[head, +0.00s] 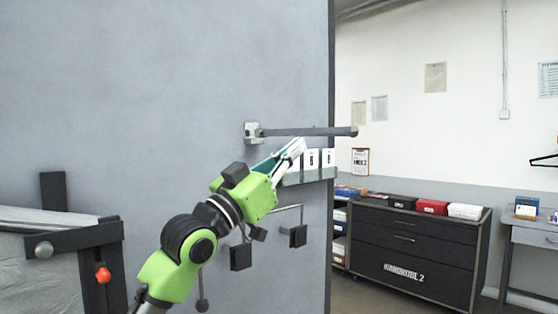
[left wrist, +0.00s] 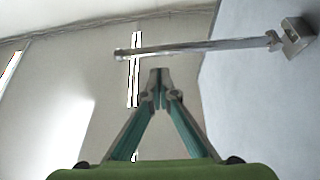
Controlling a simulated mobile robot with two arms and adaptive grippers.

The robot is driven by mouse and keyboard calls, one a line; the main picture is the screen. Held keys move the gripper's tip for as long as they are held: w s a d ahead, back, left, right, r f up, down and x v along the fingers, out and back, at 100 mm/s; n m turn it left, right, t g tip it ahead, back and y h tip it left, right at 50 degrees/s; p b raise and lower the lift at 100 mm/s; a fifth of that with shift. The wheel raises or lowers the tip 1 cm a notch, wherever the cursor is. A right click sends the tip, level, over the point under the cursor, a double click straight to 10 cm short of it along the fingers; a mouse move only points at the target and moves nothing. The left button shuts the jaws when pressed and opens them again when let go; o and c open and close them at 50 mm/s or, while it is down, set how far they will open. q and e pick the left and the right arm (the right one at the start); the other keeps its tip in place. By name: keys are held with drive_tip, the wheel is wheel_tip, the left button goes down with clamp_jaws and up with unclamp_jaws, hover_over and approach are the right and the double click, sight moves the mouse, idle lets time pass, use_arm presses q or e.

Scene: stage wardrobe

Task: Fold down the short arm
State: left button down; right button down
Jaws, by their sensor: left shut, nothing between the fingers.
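A grey bar, the short arm (head: 308,132), stands out level from a wall bracket (head: 251,132) on the grey panel and ends in a rounded tip at the right. It also crosses the upper part of the left wrist view (left wrist: 200,48), with its bracket (left wrist: 298,38) at the right. My left gripper (head: 299,146) is shut and empty, just below the bar in the head view. In the left wrist view its closed fingertips (left wrist: 160,74) show just under the bar with a small gap in the picture. My right gripper is not in view.
A ledge with white labelled cards (head: 312,160) is on the panel behind my left gripper. Black blocks on a bent rod (head: 298,236) are below. A dark frame with a red knob (head: 103,275) stands at the left. A black drawer cabinet (head: 415,250) is farther back right.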

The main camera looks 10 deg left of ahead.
use_arm(q)
drive_tip(key=v, duration=0.4)
drive_tip(key=shift+s+a, duration=0.25)
drive_tip(key=shift+s, duration=0.2)
drive_tip(key=shift+r, duration=0.1)
